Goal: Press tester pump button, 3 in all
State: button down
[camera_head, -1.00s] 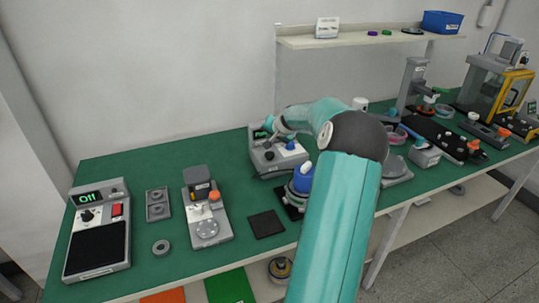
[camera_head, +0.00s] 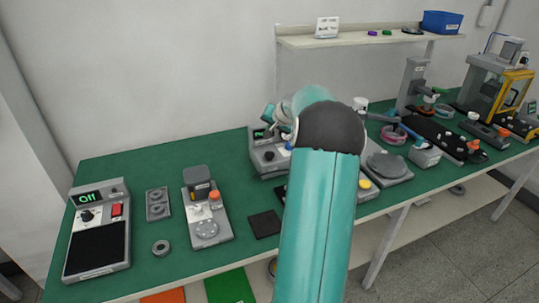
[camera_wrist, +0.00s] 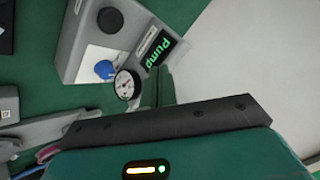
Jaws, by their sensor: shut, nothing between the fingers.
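The tester is a grey box (camera_head: 263,163) at the back middle of the green table, partly behind my arm. In the wrist view it (camera_wrist: 72,45) shows a lit green "Pump" display (camera_wrist: 159,48), a blue button (camera_wrist: 105,69) on a white panel, a black round knob (camera_wrist: 110,20) and a white dial gauge (camera_wrist: 127,85). Which control works the pump is not marked legibly. My gripper (camera_wrist: 163,74) is shut and empty, its narrow fingers beside the gauge and the display end, apart from the blue button in the picture. In the head view my arm hides the fingertips.
Left on the table are a device with a lit display (camera_head: 98,240), a grey two-hole block (camera_head: 158,204), a ring (camera_head: 160,247), a grey fixture (camera_head: 207,212) and a black pad (camera_head: 265,224). A grey plate device (camera_head: 388,167) stands to the right. A shelf (camera_head: 365,38) hangs above.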

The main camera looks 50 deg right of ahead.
send_near(268, 153)
jog(key=shift+w+d+f, duration=0.4)
jog(key=shift+w+f, duration=0.05)
jog(key=shift+w, duration=0.35)
jog(key=shift+w+d+f, duration=0.35)
jog(key=shift+w+f, duration=0.1)
jog(key=shift+w, duration=0.3)
jog(key=shift+w+d+f, duration=0.4)
jog(key=shift+w+f, duration=0.05)
jog(key=shift+w, duration=0.35)
dwell(0.4)
jog(key=shift+f, duration=0.4)
jog(key=shift+f, duration=1)
dwell(1.1)
jog(key=shift+r, duration=1.45)
jog(key=shift+r, duration=2.5)
